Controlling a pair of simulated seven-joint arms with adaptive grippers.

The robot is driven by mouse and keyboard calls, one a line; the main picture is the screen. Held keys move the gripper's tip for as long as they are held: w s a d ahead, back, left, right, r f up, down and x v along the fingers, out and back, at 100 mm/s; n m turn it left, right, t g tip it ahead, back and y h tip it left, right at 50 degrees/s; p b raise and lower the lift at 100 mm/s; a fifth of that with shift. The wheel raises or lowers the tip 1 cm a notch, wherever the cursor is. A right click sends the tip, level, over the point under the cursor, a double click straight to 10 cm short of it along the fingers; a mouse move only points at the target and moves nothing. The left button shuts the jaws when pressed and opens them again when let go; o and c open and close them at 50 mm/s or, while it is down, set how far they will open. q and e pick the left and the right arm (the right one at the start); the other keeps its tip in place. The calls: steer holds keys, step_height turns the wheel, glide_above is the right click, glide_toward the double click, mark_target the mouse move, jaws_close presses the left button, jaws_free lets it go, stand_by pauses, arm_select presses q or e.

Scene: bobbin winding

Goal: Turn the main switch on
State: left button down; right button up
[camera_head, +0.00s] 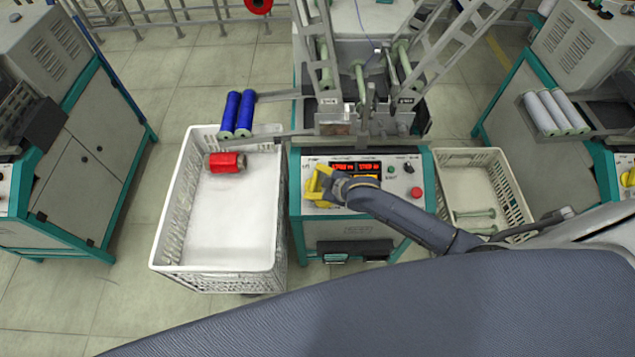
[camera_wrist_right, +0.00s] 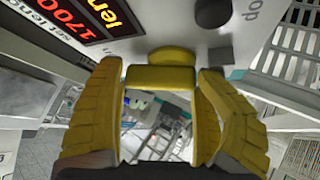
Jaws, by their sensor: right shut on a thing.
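The main switch is a yellow handle block (camera_wrist_right: 160,78) in front of a round yellow part on the grey panel in the right wrist view. My right gripper (camera_head: 319,184) is at the left side of the centre machine's control panel (camera_head: 400,187). In the wrist view, its two yellow fingers (camera_wrist_right: 160,85) stand on either side of the handle, shut on it. In the head view, the gripper mostly hides the switch. The panel's red displays (camera_head: 356,169) are lit. My left gripper is not in view.
A red button (camera_head: 416,192) and a black knob (camera_head: 408,169) are right of my gripper. A white crate (camera_head: 165,235) with a red bobbin (camera_head: 226,162) stands left. Blue bobbins (camera_head: 237,113) lie behind it. A cream crate (camera_head: 520,205) stands right.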

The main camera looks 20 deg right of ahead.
steer(key=shift+w+a+r, duration=0.25)
steer(key=shift+w+a, duration=0.1)
steer(key=shift+a, duration=0.1)
stand_by(0.5)
steer(key=o, duration=1.1)
steer(key=shift+f, duration=0.1)
steer(key=shift+c, duration=0.2)
steer(key=shift+o, duration=0.9)
steer(key=shift+a, duration=0.1)
steer(key=shift+s, duration=0.15)
steer(key=shift+s+a+f, duration=0.1)
steer(key=shift+w+d, duration=0.2)
steer(key=shift+d, duration=0.4)
steer(key=shift+w+d+v, duration=0.15)
steer(key=shift+d+v, duration=0.05)
steer(key=shift+v, duration=0.95)
steer(key=shift+w+d+v, duration=0.15)
steer(key=shift+d+v, duration=0.05)
steer(key=shift+v, duration=0.95)
steer(key=shift+w+d+v, duration=0.15)
steer(key=shift+d+v, duration=0.05)
steer(key=shift+v, duration=0.95)
steer(key=w+v, duration=0.1)
steer(key=v, duration=1.2)
steer(key=shift+d+r, duration=0.4)
steer(key=shift+r, duration=0.05)
